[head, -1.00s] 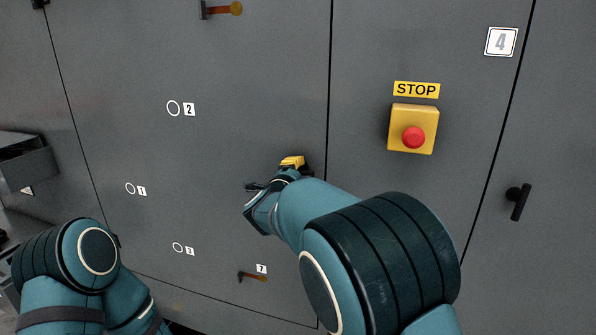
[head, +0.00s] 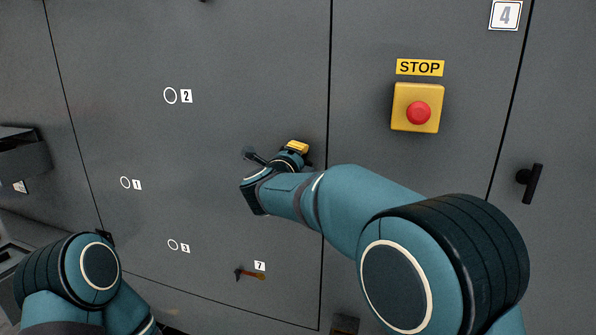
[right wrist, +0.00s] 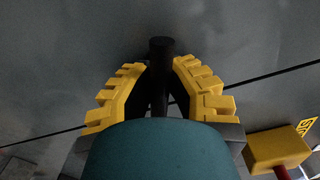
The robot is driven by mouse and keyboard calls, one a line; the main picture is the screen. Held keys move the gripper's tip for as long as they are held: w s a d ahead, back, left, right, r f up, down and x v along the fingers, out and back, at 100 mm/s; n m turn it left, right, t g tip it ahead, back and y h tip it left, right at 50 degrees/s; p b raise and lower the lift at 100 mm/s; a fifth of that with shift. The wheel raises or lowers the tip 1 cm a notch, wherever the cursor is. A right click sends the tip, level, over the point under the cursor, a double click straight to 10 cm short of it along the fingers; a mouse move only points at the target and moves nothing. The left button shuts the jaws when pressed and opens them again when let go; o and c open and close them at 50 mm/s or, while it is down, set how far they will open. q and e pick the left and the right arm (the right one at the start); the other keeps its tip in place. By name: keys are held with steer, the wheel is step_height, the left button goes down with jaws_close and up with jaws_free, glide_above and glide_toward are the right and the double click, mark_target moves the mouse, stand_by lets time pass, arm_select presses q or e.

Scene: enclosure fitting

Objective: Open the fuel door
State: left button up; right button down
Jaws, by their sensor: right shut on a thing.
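The wide grey door panel (head: 235,60) sits flush between two dark seams in the head view. No fuel marking is readable, so I cannot tell by label whether it is the fuel door. My right gripper (head: 286,155) is at this panel, close to its right seam. In the right wrist view its yellow fingers stand on both sides of a black handle (right wrist: 161,47) and are shut on it. In the head view the gripper and wrist mostly hide this handle. My left arm shows at the lower left, but its gripper is not in view.
A yellow box with a red stop button (head: 418,112) is on the panel to the right. Another black handle (head: 530,183) is farther right. A small lever (head: 250,275) sits low beside label 7. A dark grey box (head: 22,155) protrudes at the far left.

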steer(key=shift+f+m+b, duration=0.2)
steer(key=shift+m+b, duration=0.6)
steer(key=shift+b, duration=0.05)
steer(key=shift+r+m+b, duration=0.2)
steer(key=shift+m+b, duration=0.9)
steer(key=shift+b, duration=0.05)
steer(key=c, duration=0.8)
jaws_free()
steer(key=v, duration=1.2)
